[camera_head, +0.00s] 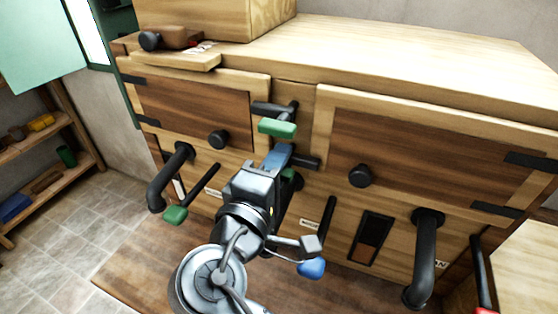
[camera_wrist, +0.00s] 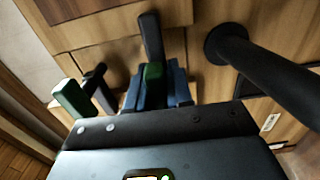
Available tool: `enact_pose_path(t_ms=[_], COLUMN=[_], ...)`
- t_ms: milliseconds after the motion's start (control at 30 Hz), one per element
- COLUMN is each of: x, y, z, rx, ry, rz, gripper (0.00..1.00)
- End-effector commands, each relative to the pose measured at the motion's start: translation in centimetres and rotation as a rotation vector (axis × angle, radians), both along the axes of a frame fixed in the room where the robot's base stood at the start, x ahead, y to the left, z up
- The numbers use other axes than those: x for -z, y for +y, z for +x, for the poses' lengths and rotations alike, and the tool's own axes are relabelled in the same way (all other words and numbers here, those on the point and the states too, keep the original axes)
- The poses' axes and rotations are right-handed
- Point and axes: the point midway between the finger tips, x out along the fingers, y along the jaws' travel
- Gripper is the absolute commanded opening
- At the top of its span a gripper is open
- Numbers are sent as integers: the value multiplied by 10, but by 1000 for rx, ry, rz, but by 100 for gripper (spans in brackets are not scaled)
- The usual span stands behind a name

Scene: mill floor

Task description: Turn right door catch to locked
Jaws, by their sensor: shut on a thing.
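The right door (camera_head: 400,160) is a dark brown panel in a pale frame and looks closed. Its catch, a black bar (camera_head: 308,162) with a green grip, sits on the post left of the door. The bar points right, toward the door frame's edge; I cannot tell how far it overlaps. My gripper (camera_head: 280,160) is shut on the catch's green grip (camera_wrist: 153,72), with blue fingers (camera_wrist: 155,92) on both sides. In the wrist view the bar (camera_wrist: 150,38) runs up from the grip. My gripper hides part of the catch in the head view.
Another green-gripped catch (camera_head: 278,128) sits just above, by the left door (camera_head: 195,110); it also shows in the wrist view (camera_wrist: 72,98). Black pipe handles (camera_head: 425,260) and (camera_head: 170,175), a green-tipped lever (camera_head: 176,213) and a blue-tipped lever (camera_head: 312,268) stick out nearby.

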Motion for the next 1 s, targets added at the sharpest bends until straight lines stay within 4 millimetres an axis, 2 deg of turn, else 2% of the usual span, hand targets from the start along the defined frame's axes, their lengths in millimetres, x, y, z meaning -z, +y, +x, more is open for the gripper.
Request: enact_pose_path(t_ms=[533,567,700,767,1000], x=[1,1,1,1,1], y=[1,1,1,1,1], z=[0,0,0,0,-1], rx=[-3,-3,-3,-2,-1], ry=[12,12,10,10,9], rz=[-27,-27,-26,-25,-24], gripper=[0,22,35,41,42])
